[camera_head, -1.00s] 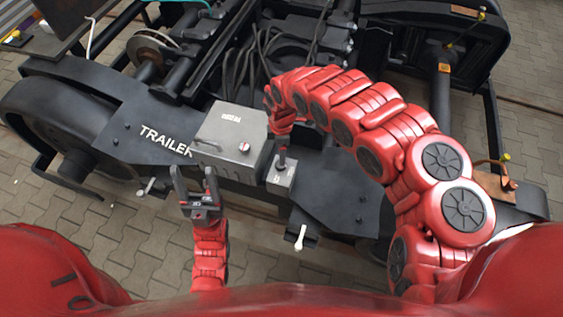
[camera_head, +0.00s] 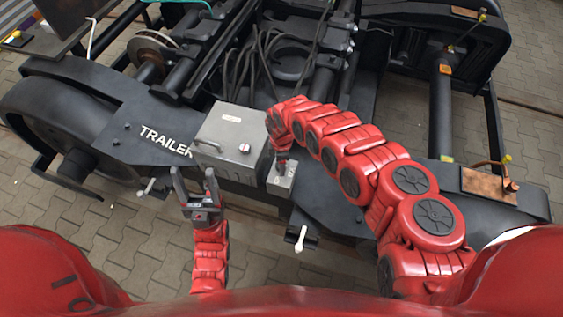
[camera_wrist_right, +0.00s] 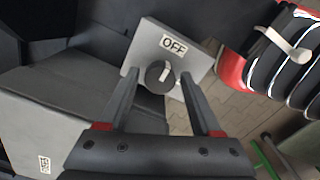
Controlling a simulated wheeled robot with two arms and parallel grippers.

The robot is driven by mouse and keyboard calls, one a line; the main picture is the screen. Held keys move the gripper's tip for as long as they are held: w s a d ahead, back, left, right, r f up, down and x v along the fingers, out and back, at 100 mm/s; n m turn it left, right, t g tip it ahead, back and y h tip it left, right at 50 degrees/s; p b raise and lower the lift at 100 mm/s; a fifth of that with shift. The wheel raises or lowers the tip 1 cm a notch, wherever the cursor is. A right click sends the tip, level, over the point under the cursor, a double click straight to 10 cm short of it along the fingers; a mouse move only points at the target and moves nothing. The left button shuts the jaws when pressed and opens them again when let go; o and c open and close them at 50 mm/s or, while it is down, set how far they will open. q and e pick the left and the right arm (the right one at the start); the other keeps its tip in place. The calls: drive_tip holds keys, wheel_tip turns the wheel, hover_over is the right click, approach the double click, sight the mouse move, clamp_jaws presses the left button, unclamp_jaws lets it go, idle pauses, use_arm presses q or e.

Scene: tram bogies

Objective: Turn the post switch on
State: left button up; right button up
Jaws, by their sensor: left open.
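The post switch is a small grey box (camera_head: 284,180) right of a larger grey cabinet in the head view. In the right wrist view its grey plate (camera_wrist_right: 148,47) bears an "OFF" label and a round dark knob (camera_wrist_right: 160,77) with a white pointer mark, roughly upright in the picture. My right gripper (camera_wrist_right: 159,75) is open, its two fingers on either side of the knob with a gap visible. In the head view its fingers (camera_head: 281,162) are at the box, mostly hidden by the wrist. My left gripper (camera_head: 194,176) is open and empty in front of the cabinet.
The grey cabinet (camera_head: 225,135) with a red-marked button sits on the dark bogie frame marked "TRAILER" (camera_head: 165,142). A white-tipped lever (camera_head: 301,238) sticks out below the switch. Cables and pipes lie behind. Paved floor (camera_head: 120,245) is free in front.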

clamp_jaws()
drive_tip(key=shift+m, duration=0.3)
drive_tip(key=m, duration=0.3)
drive_tip(key=shift+m, duration=0.3)
drive_tip(key=m+p, duration=0.1)
drive_tip(key=m, duration=0.3)
drive_tip(key=shift+s+m, duration=0.1)
drive_tip(key=shift+m, duration=0.2)
drive_tip(key=m, duration=0.4)
drive_tip(key=shift+a+m, duration=0.1)
drive_tip(key=shift+m, duration=0.2)
drive_tip(key=shift+m+p, duration=0.45)
drive_tip(key=shift+m, duration=1.75)
